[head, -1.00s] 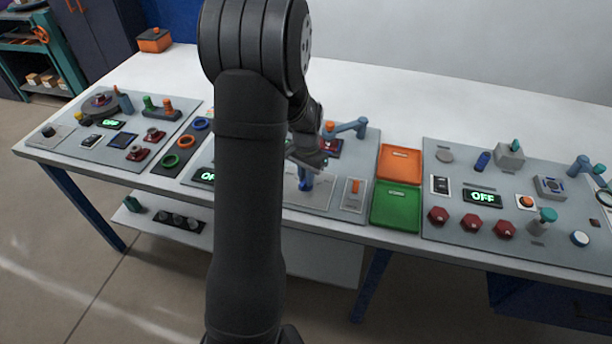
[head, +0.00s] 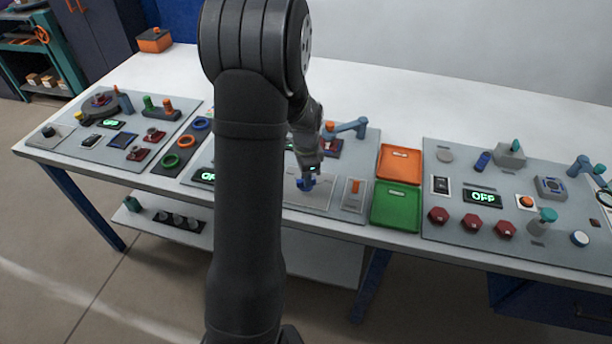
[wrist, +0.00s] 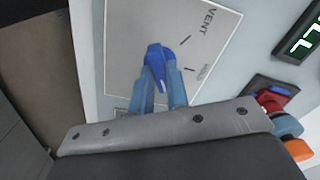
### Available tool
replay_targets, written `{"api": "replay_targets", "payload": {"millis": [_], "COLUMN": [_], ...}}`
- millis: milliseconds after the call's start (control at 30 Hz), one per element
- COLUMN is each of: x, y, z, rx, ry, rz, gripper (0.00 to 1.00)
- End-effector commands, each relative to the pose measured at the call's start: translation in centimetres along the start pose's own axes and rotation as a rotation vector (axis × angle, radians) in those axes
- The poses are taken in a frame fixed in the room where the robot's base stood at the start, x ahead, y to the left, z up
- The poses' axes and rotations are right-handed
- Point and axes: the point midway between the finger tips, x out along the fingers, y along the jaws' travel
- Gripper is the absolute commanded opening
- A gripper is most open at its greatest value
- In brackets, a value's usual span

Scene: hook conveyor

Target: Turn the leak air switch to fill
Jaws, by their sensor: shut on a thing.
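The leak air switch is a blue knob (wrist: 155,58) on a grey plate (wrist: 208,52) with printed tick marks. In the wrist view the word VENT and a smaller, hard-to-read word show on the plate; other lettering is hidden. My gripper (wrist: 160,84) has its two blue fingers closed around the knob, one on each side. In the head view the gripper (head: 307,177) reaches down onto the knob at the front of the middle panel.
An orange lever switch (head: 355,187) stands right of the knob. Orange (head: 399,163) and green (head: 396,207) trays lie farther right. A teal pipe fitting (head: 349,127) rises behind the gripper. My arm hides part of the middle panel.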

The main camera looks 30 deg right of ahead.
Motion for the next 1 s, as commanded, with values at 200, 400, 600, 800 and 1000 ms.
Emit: {"api": "replay_targets", "payload": {"millis": [200,400,600,800,1000], "x": [-0.03,-0.03,-0.03,-0.02,-0.41], "y": [-0.03,-0.03,-0.03,-0.01,-0.04], "z": [-0.07,-0.07,-0.07,-0.04,-0.04], "rx": [0.022,0.024,0.023,0.022,0.022], "ry": [0.001,0.001,0.001,0.001,0.001], "rz": [-0.001,-0.001,-0.001,-0.001,-0.002], "gripper": [0.0,0.0,0.28,0.36,0.36]}}
